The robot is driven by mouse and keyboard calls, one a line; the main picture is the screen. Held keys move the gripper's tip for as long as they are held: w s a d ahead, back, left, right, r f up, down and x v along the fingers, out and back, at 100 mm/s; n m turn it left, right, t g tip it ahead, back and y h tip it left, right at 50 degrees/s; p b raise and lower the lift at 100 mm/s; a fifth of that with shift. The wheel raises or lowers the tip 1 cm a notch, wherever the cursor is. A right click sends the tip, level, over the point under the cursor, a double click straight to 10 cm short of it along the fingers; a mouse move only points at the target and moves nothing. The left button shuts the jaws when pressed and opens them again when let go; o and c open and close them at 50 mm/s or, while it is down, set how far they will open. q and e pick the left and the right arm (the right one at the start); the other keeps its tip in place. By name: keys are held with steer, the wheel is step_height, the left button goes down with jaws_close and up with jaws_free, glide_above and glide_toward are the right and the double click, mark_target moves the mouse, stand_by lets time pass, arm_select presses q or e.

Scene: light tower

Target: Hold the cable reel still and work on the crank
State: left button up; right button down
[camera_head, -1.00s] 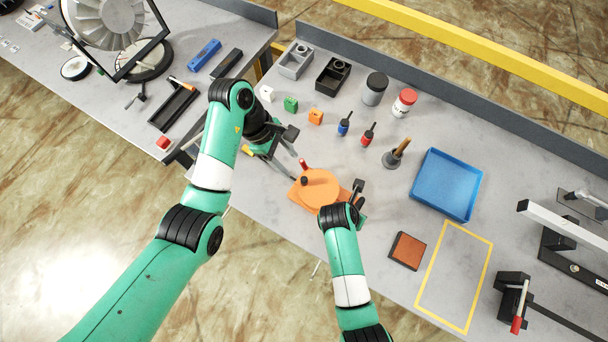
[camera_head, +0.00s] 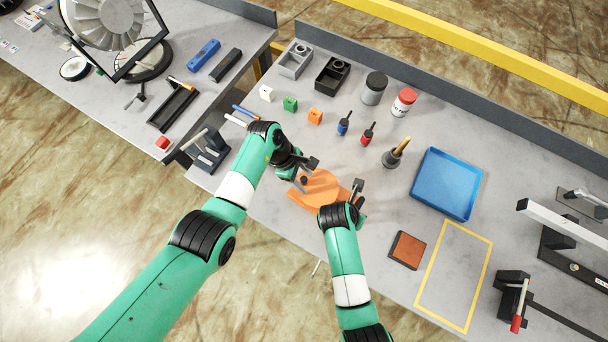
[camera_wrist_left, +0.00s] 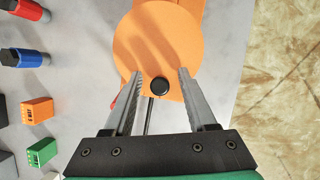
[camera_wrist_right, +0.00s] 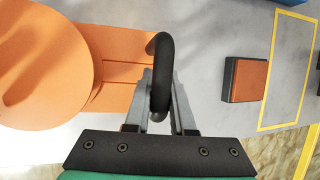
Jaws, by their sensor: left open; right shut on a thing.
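The cable reel is an orange disc on an orange base (camera_head: 322,186), partly hidden by my arms; the disc fills the upper middle of the left wrist view (camera_wrist_left: 160,40). The crank's black knob (camera_wrist_left: 159,86) stands near the disc's edge. My left gripper (camera_wrist_left: 160,77) is open, with its fingers on either side of the knob and gaps showing on both sides. My right gripper (camera_wrist_right: 161,85) is shut on the black curved handle (camera_wrist_right: 163,50) at the end of the reel's base.
A brown-topped square block (camera_head: 407,250) and a yellow-outlined area (camera_head: 454,275) lie right of the reel. A blue tray (camera_head: 447,185) is beyond them. Small screwdrivers (camera_head: 367,135), coloured blocks (camera_head: 290,104) and jars (camera_head: 375,88) stand behind the reel.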

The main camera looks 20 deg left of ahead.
arm_select(q)
jaws_close()
steer(key=shift+n, duration=0.3)
steer(key=shift+s+n+t, duration=0.5)
steer(key=shift+n, duration=0.6)
steer(key=shift+s+d+n+t, duration=0.15)
steer(key=shift+s+n+t, duration=0.2)
steer(key=shift+n, duration=0.5)
steer(key=shift+s+d+n+t, duration=0.15)
steer(key=shift+s+n+t, duration=0.15)
steer(key=shift+n, duration=0.55)
jaws_free()
steer(key=shift+y, duration=0.3)
